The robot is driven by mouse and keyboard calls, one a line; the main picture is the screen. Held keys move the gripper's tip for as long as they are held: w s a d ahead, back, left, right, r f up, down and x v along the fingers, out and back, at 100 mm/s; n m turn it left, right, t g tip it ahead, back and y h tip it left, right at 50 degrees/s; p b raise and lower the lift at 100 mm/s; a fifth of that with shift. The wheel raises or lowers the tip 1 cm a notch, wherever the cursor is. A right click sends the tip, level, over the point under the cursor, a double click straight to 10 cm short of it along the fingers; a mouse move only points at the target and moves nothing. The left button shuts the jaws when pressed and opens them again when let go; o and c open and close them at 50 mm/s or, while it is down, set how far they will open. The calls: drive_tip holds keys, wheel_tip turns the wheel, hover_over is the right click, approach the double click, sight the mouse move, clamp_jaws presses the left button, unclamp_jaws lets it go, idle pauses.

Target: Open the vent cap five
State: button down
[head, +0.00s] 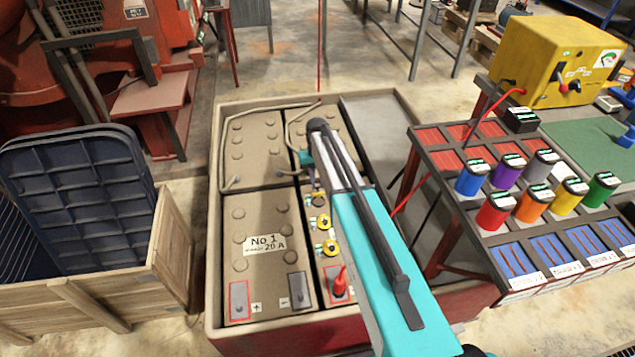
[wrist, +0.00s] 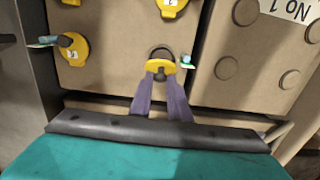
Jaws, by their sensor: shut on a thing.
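My gripper's two purple fingers (wrist: 163,88) are shut on a yellow vent cap (wrist: 164,66) at the top of a tan battery in the wrist view. A dark arc shows along the cap's far edge; I cannot tell whether the cap is seated or lifted. A small tag with a green end sits at its right side. Its number is hidden. Another yellow cap (wrist: 74,50) is to the left, and one more (wrist: 172,8) is at the top.
The battery labelled No 1 (head: 240,215) stands left of this row in a red-sided tray (head: 216,130). Cables run over the rear batteries. A rack with coloured cylinders (head: 495,211) is on the right, and a wooden crate (head: 172,240) is on the left.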

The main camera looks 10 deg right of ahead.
drive_tip(key=c, duration=1.9)
unclamp_jaws()
drive_tip(key=shift+c, duration=0.2)
wheel_tip(320, 180, up, 14)
drive_tip(key=shift+f, duration=0.15)
drive_tip(key=shift+w, duration=0.15)
